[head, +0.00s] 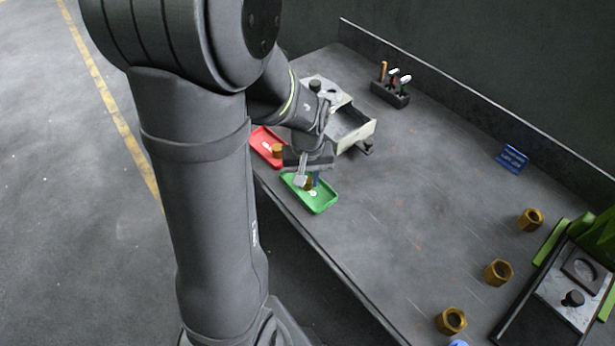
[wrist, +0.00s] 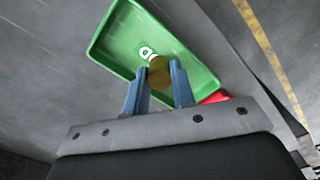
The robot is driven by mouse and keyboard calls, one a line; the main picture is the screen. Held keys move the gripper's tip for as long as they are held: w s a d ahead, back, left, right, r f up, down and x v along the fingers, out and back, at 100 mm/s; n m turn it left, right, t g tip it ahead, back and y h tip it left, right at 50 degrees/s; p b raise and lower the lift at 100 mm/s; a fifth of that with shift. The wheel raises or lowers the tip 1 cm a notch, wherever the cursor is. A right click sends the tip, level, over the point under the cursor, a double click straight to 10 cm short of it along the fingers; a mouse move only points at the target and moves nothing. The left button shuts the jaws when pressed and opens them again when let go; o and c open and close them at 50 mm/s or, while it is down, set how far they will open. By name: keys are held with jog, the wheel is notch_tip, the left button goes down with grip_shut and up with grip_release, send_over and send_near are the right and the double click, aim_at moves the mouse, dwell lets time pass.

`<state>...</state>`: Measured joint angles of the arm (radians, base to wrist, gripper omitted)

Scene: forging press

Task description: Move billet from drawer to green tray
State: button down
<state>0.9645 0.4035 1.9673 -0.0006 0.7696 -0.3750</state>
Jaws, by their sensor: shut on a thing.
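The green tray (head: 322,201) sits near the table's front edge, and it fills the upper middle of the wrist view (wrist: 113,38). My gripper (head: 307,184) is over this tray, pointing down. In the wrist view my gripper (wrist: 157,82) has its two blue fingers shut on the brass-coloured round billet (wrist: 159,70). The billet is over the tray's floor, beside a white mark; I cannot tell whether it touches the floor. The drawer (head: 352,133) stands open behind my gripper, its inside dark and partly hidden by my arm.
A red tray (head: 262,138) holding a brass piece (head: 277,150) is just left of the green tray. A tool holder (head: 390,93) stands at the back. A blue sign (head: 512,158), several brass nuts and a framed fixture (head: 560,300) are at right. The table's middle is clear.

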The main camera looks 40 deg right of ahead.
jog(key=c, duration=1.5)
grip_release()
jog(key=shift+f, duration=0.15)
notch_tip(320, 180, up, 12)
jog(key=shift+r, duration=0.2)
jog(key=shift+f, duration=0.1)
jog(key=shift+f, duration=4.3)
